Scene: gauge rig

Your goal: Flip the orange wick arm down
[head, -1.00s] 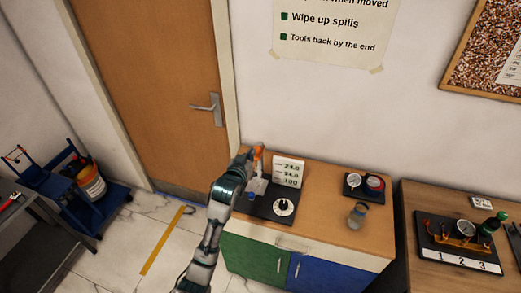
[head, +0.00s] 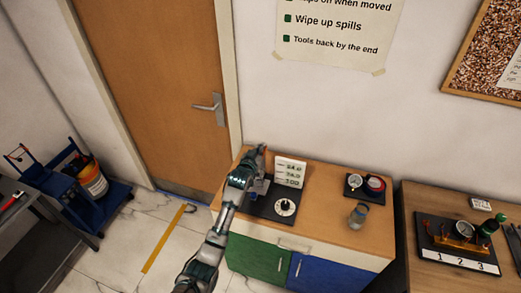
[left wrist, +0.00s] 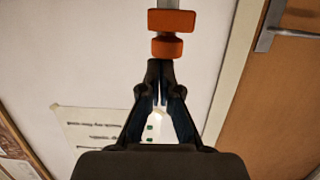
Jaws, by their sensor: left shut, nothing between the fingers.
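The orange wick arm shows in the left wrist view as two orange blocks (left wrist: 172,21) on a grey stem, just beyond my fingertips. My left gripper (left wrist: 160,66) is shut and empty, its tips close below the lower orange block. I cannot tell whether they touch. In the head view my left gripper (head: 260,154) is over the back left of the cabinet, at the rig's black base (head: 262,208), and hides most of the orange part. My right gripper is not in view.
A white number panel (head: 290,172) and a round dial (head: 285,207) stand right of my gripper. Gauges (head: 366,186) and a small jar (head: 358,215) are further right on the wooden cabinet top (head: 325,210). A wall and door are close behind.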

